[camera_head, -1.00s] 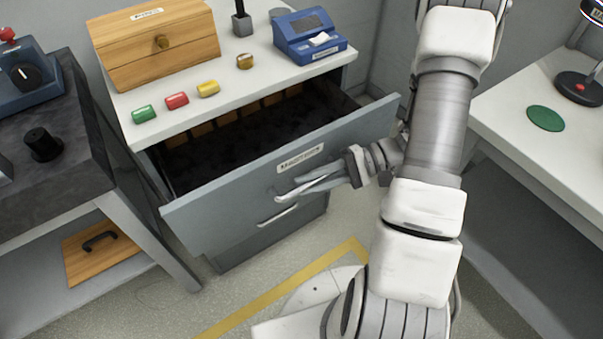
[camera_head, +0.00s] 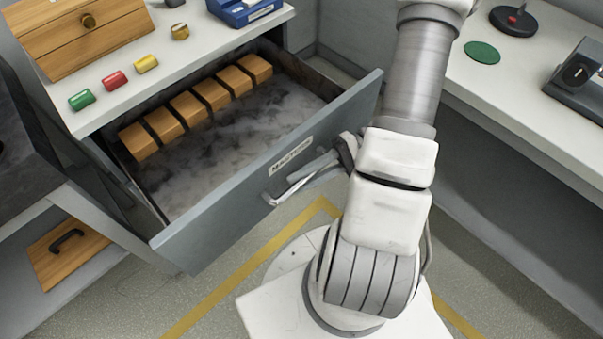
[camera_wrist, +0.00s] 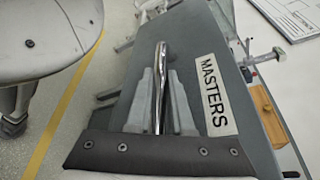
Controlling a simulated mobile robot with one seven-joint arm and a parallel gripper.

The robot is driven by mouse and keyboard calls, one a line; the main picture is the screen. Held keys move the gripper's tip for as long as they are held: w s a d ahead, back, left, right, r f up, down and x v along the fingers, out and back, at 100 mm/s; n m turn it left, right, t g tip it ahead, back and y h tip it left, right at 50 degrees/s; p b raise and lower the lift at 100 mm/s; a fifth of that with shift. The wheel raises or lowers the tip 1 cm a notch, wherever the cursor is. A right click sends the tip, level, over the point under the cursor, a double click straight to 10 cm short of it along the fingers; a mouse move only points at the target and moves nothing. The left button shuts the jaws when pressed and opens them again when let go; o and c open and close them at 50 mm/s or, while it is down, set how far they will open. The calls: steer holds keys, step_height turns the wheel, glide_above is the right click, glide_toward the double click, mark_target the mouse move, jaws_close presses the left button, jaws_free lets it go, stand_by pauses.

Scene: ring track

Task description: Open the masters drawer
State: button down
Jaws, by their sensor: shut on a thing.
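The masters drawer (camera_head: 245,190) is a grey-blue drawer pulled well out from under the white counter. Its label reads MASTERS in the wrist view (camera_wrist: 211,95). Inside, several wooden blocks (camera_head: 188,108) stand in a row toward the back on a dark, mottled floor. My gripper (camera_head: 285,190) is at the drawer's front face, below the label. In the wrist view my gripper (camera_wrist: 160,100) is shut on the shiny bar handle (camera_wrist: 160,85), with a finger on each side of it. In the head view my gripper hides part of the handle.
On the counter (camera_head: 150,80) stand a wooden box (camera_head: 75,38), a blue device (camera_head: 245,10), and green, red, yellow and brass cylinders. A white table (camera_head: 520,90) is at right. My round base stands close in front of the drawer, on floor with yellow tape.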

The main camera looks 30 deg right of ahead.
steer(key=c, duration=1.1)
jaws_free()
steer(key=shift+d, duration=0.1)
steer(key=p+v, duration=0.3)
steer(key=v, duration=1.4)
steer(key=shift+d+r, duration=0.1)
steer(key=shift+d, duration=0.05)
